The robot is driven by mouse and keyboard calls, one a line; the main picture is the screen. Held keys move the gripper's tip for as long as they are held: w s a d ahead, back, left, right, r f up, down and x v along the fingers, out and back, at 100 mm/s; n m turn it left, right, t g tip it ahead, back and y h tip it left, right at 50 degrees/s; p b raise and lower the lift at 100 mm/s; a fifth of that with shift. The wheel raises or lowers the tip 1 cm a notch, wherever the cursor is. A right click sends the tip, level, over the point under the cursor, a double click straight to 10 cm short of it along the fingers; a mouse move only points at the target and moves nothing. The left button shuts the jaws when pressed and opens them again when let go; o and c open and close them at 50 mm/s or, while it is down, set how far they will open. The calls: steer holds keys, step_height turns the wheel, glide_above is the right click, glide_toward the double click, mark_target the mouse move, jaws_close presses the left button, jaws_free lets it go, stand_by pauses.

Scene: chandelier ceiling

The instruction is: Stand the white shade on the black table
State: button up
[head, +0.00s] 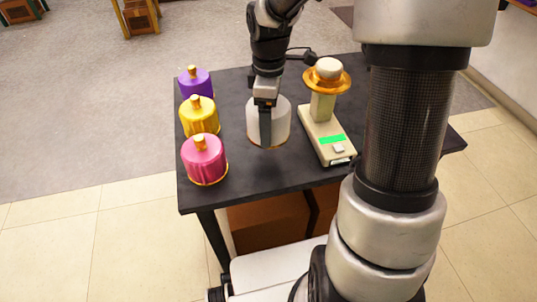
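The white shade (282,116) is upright at the middle of the black table (240,178), with a gold rim at its bottom edge. I cannot tell whether it rests on the tabletop or is held slightly above it. My gripper (265,140) points down, its dark finger overlapping the front of the white shade. The top of the shade is hidden behind the gripper. Only one finger shows clearly, so I cannot tell whether the gripper is open or shut on the shade.
Purple (196,82), yellow (199,116) and pink (204,160) shades with gold knobs line the table's left side. Right of the white shade stands a beige device (325,135) with a green panel and an orange-gold dish (327,80). The table's front strip is clear.

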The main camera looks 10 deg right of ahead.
step_height(320, 180, down, 9)
steer(key=shift+r+b, duration=0.2)
steer(key=shift+b, duration=1.05)
steer(key=shift+f, duration=0.15)
steer(key=o, duration=1.1)
step_height(320, 180, up, 12)
steer(key=p, duration=0.3)
steer(key=shift+p, duration=0.3)
